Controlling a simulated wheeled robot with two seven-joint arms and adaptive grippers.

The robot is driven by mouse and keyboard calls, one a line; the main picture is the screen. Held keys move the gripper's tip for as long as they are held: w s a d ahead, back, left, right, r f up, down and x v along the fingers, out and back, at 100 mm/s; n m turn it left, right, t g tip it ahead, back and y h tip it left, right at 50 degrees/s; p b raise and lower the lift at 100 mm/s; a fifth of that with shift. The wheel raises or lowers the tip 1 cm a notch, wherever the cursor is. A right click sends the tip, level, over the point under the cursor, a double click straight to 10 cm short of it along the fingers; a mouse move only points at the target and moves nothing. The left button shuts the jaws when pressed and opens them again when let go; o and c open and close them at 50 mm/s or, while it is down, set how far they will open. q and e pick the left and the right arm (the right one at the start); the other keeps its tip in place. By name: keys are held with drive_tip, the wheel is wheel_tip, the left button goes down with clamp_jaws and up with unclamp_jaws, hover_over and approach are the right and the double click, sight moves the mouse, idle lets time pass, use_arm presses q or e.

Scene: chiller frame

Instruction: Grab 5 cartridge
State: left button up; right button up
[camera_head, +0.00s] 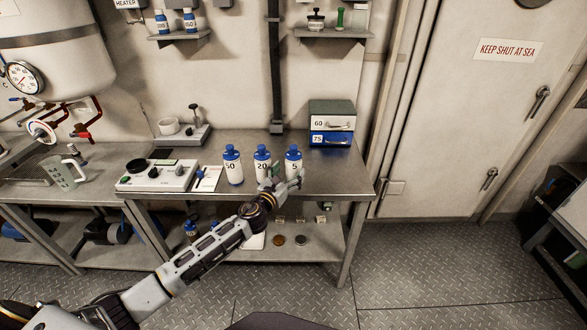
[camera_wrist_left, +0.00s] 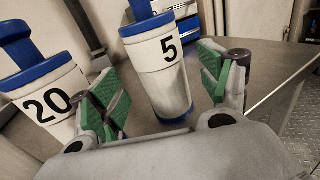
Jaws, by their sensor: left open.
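The cartridge marked 5 (camera_head: 293,162) is white with a blue cap and blue base ring. It stands upright at the right end of a row on the metal bench. My left gripper (camera_head: 281,183) is at the bench's front edge, close in front of it. In the left wrist view the 5 cartridge (camera_wrist_left: 164,75) stands beyond and between the green-padded fingers of my open left gripper (camera_wrist_left: 160,88). No contact with it can be made out. The cartridge marked 20 (camera_head: 262,160) stands just left of it, and it also shows in the left wrist view (camera_wrist_left: 45,98). My right gripper is not in view.
The cartridge marked 50 (camera_head: 233,165) stands further left. A grey drawer box marked 60 (camera_head: 332,116) sits on a blue one marked 75 (camera_head: 331,138) at the back right. A device with a dark dish (camera_head: 155,174) is left. Bench space (camera_head: 345,180) right of 5 is clear.

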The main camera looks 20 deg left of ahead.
sight(294, 146)
use_arm(q)
drive_tip(key=shift+w+d, duration=0.2)
drive_tip(key=shift+w, duration=0.85)
drive_tip(key=shift+w+d, duration=0.2)
drive_tip(key=shift+w, duration=0.8)
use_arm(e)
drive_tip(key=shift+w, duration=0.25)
use_arm(q)
drive_tip(key=shift+c, duration=0.3)
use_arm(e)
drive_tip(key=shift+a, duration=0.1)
use_arm(q)
drive_tip(key=c, duration=1.2)
drive_tip(key=shift+o, duration=0.2)
drive_tip(key=shift+r, duration=0.1)
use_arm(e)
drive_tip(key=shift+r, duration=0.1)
